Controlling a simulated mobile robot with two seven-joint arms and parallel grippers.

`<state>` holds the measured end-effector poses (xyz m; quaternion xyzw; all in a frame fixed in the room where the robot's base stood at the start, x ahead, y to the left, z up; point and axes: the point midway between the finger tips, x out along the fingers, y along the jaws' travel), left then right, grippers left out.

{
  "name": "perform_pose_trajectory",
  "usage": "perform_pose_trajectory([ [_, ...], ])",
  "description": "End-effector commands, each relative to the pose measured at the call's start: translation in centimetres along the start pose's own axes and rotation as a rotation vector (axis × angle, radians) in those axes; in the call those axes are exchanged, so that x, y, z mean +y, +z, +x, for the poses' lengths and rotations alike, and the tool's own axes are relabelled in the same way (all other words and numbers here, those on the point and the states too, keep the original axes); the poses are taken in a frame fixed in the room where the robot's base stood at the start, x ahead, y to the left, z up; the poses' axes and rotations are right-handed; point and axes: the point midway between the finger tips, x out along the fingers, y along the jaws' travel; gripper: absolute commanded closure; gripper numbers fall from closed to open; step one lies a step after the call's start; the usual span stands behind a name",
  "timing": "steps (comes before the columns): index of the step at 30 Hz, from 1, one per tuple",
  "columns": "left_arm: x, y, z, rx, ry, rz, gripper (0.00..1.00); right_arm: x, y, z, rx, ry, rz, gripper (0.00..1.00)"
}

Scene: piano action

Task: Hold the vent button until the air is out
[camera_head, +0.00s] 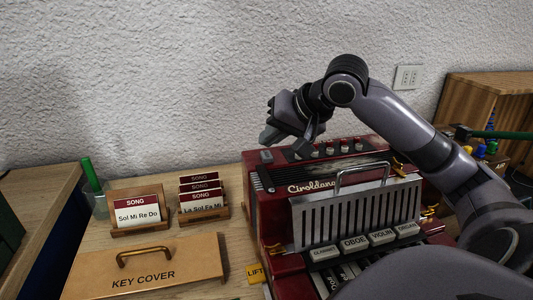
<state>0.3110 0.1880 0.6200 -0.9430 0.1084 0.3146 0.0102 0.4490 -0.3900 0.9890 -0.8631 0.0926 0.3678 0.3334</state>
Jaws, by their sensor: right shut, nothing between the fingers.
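The red accordion (252,200) with "Ciroldano" lettering stands on the table at the centre right. A small grey block (266,156) sits at its top left corner; it could be the vent button, but no label on it is readable. My right gripper (296,144) is shut and empty, above the accordion's top left part, close to the grey block and the row of round knobs (330,151). I cannot tell whether the fingertips touch anything. My left gripper is not in view.
A wooden key cover (145,270) lies at the front left. Song cards (138,213) stand in wooden holders behind it, beside a cup with a green stick (91,175). A yellow LIFT tag (255,273) is at the accordion's left. A wooden box (468,100) stands at the right.

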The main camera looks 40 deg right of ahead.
Motion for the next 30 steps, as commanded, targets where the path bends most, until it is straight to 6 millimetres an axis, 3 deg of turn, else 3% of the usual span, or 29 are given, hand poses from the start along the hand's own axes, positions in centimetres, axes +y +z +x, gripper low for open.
perform_pose_trajectory([
  [30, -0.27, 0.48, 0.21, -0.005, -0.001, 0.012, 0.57, 0.41, 0.43, 0.57, -0.001, 0.001, 0.0, 1.0],
])
